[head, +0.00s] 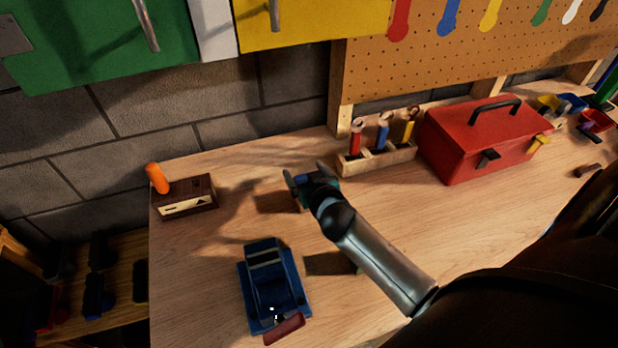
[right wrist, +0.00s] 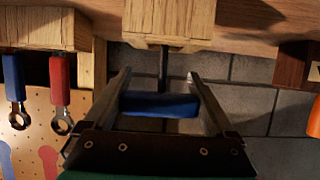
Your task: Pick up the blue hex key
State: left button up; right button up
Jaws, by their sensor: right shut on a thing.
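My right gripper (head: 305,172) is over the middle of the workbench in the head view. It is shut on the blue hex key (right wrist: 160,104), whose blue handle lies between the two fingers (right wrist: 163,92) in the right wrist view. A dark thin shaft runs from the handle toward a light wooden block (right wrist: 168,20); I cannot tell whether its tip is still in the block. In the head view the gripper hides most of the key and the block. My left gripper is not in view.
On the workbench (head: 205,260), a wooden rack (head: 385,160) with red, blue and yellow wrenches stands right of the gripper, before a red toolbox (head: 485,140). A brown box (head: 184,196) with an orange-handled tool (head: 157,178) is left. A blue vise (head: 272,285) sits in front.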

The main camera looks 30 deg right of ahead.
jog(key=c, duration=0.4)
jog(key=shift+c, duration=0.2)
notch_tip(320, 180, up, 26)
jog(key=p, duration=1.1)
jog(key=shift+p, duration=0.4)
